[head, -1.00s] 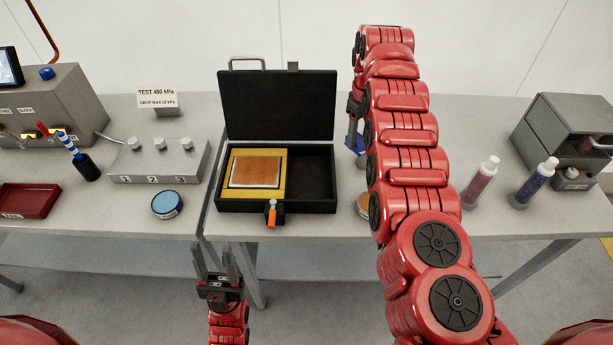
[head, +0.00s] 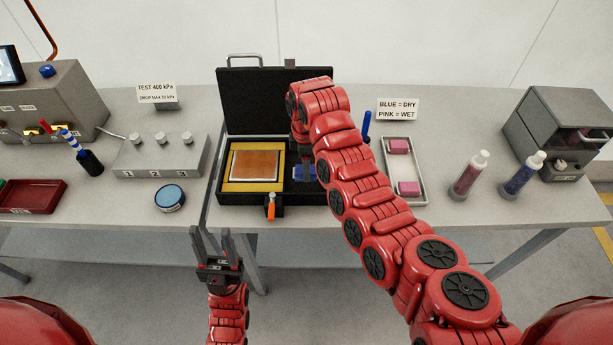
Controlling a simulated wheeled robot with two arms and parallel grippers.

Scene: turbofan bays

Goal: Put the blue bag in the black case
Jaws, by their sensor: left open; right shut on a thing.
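The black case (head: 250,100) stands open on the table with its lid raised. Its left part holds a yellow foam insert (head: 228,184) with a copper-brown square plate (head: 254,165). The blue bag (head: 303,174) shows in small part at the right compartment of the case. My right gripper (head: 306,163) is shut on it, and my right arm hides most of the bag and gripper. Whether the bag touches the case floor cannot be told. My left gripper (head: 209,234) is open and empty in front of the table's front edge.
A white tray (head: 421,190) with two pink bags (head: 398,146) lies right of the case. Pink and blue bottles (head: 469,175) stand further right. An orange tag (head: 271,206) hangs at the case front. A blue-topped round tin (head: 170,197) sits at left.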

